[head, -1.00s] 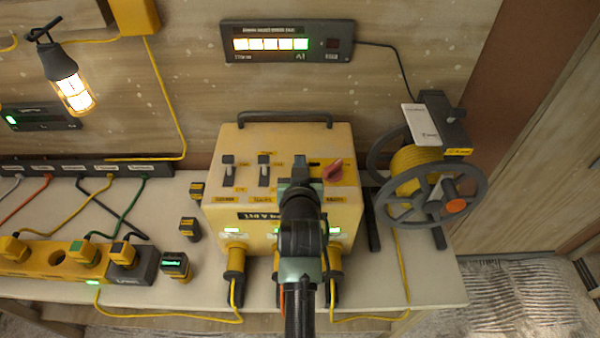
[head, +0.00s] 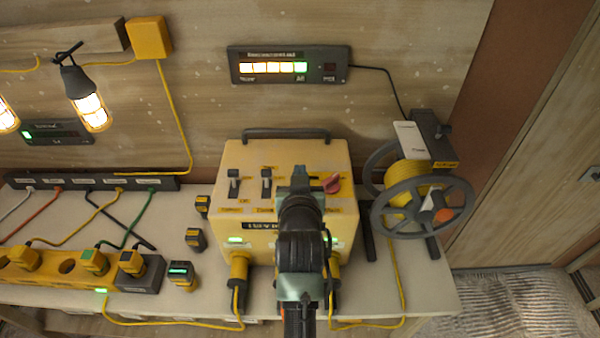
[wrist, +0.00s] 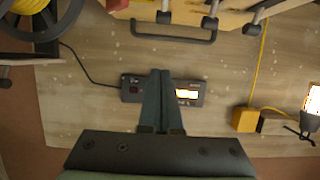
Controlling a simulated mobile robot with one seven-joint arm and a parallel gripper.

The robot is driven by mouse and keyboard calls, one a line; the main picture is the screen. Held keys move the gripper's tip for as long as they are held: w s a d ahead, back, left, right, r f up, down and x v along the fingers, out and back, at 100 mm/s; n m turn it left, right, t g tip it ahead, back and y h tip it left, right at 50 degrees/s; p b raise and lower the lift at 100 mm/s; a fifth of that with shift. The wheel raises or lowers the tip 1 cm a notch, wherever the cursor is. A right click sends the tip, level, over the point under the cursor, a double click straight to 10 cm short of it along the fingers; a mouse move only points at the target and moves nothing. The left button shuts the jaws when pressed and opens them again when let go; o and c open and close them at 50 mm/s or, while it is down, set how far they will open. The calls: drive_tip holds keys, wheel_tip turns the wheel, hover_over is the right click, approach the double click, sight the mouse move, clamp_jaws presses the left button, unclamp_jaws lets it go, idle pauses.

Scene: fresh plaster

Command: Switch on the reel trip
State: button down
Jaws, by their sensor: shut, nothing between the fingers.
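The cable reel (head: 415,195) with yellow cable stands at the right end of the bench. A dark trip box (head: 430,138) sits on top of its frame, with a small knob (head: 443,130) on its right side and a white card at its left. I cannot read the trip's state. My gripper (head: 299,172) is in front of the yellow power box, left of the reel and apart from it. In the wrist view its fingers (wrist: 161,72) are together and empty. The reel's wheel (wrist: 45,20) shows there at the top left; the trip box is not clearly visible.
The yellow power box (head: 240,160) has two black levers, a red knob (head: 332,183) and a top handle. A lit display (head: 290,65) is on the wall. Yellow sockets and plugs fill the bench's left. A cable hangs between display and reel.

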drive_tip(key=s+r+b, duration=0.1)
drive_tip(key=s+r, duration=0.2)
drive_tip(key=r, duration=0.2)
drive_tip(key=shift+s+r+b, duration=0.15)
drive_tip(key=shift+s+b, duration=0.25)
drive_tip(key=shift+s+r, duration=0.1)
drive_tip(key=shift+s, duration=0.05)
drive_tip(key=s+r+t+b, duration=0.2)
drive_tip(key=r+t, duration=0.2)
drive_tip(key=r, duration=0.7)
drive_tip(key=s+r+t+b, duration=0.2)
drive_tip(key=r+t+b, duration=0.1)
drive_tip(key=r, duration=0.7)
drive_tip(key=s+r+t+b, duration=0.2)
drive_tip(key=s+r+t, duration=0.4)
drive_tip(key=s+r, duration=0.6)
drive_tip(key=shift+r, duration=0.85)
